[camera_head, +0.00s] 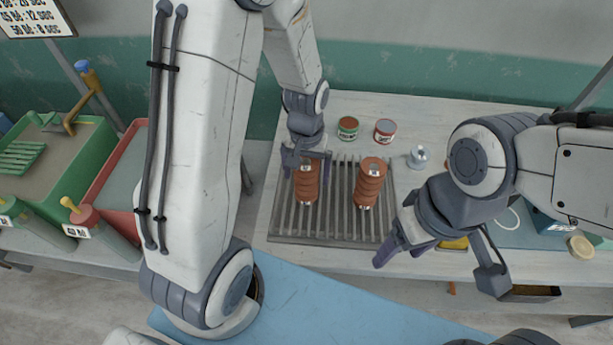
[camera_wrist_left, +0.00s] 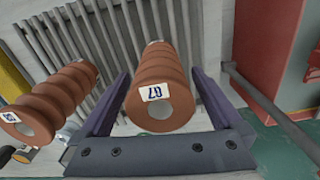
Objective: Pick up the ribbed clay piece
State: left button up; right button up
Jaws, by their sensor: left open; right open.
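Two reddish-brown ribbed clay pieces lie or stand on the slatted metal rack (camera_head: 330,220). The left one (camera_head: 307,185) is under my left gripper (camera_head: 304,165). In the left wrist view this piece (camera_wrist_left: 160,82), with a white label on its hollow end, sits between the two open fingers; I cannot tell whether they touch it. The other ribbed piece (camera_head: 370,184) stands apart to its right, and also shows at the left of the wrist view (camera_wrist_left: 50,105). My right gripper (camera_head: 437,264) is open and empty, right of the rack's front corner.
Two small cans, one green-banded (camera_head: 348,128) and one red-banded (camera_head: 385,131), stand behind the rack. A small grey-white object (camera_head: 419,156) is right of them. A red tub (camera_head: 120,172) and a green basin (camera_head: 60,160) are at the left. A blue surface (camera_head: 330,305) lies in front.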

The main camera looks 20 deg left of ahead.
pick_arm(q)
jog(key=shift+f+p, duration=0.3)
jog(key=shift+f, duration=1.55)
jog(key=shift+w, duration=0.1)
grip_shut()
jog(key=shift+r, duration=0.1)
